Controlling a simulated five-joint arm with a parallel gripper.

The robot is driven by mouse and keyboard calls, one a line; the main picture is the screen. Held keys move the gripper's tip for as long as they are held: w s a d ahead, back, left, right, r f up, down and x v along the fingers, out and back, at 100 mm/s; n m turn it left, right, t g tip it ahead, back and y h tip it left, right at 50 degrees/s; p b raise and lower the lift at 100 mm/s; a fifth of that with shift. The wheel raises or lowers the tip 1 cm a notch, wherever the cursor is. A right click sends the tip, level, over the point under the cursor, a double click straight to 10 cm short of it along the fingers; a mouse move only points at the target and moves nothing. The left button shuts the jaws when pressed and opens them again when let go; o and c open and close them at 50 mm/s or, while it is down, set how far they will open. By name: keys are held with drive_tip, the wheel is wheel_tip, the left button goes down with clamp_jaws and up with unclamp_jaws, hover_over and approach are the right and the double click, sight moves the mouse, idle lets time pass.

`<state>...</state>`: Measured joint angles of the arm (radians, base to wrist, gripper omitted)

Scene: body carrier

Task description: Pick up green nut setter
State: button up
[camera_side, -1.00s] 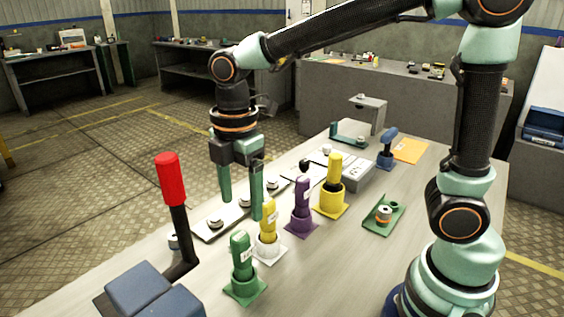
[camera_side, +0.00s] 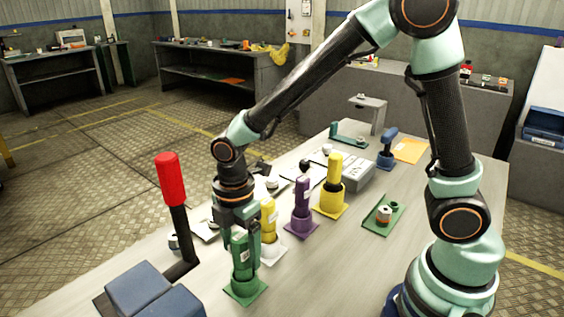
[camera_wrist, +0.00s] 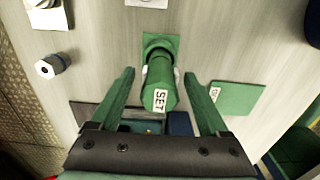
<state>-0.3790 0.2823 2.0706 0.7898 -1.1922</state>
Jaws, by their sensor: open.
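The green nut setter (camera_side: 241,250) stands upright in its green holder (camera_side: 246,291) near the front of the table. In the wrist view the green nut setter (camera_wrist: 159,84) shows a white label reading "SET". My gripper (camera_side: 240,262) is lowered over it, with the fingers on either side of its upper part. In the wrist view my gripper (camera_wrist: 160,78) is open, with the nut setter between the two green fingers and gaps at both sides. The lower shaft is hidden in the holder.
A yellow tool (camera_side: 268,220) in a white holder stands close to the right, then a purple tool (camera_side: 302,200) and a larger yellow tool (camera_side: 334,172). A red-handled lever (camera_side: 171,180) and blue blocks (camera_side: 140,287) are at left.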

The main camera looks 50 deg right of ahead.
drive_tip(key=shift+f, duration=0.3)
clamp_jaws()
idle(1.2)
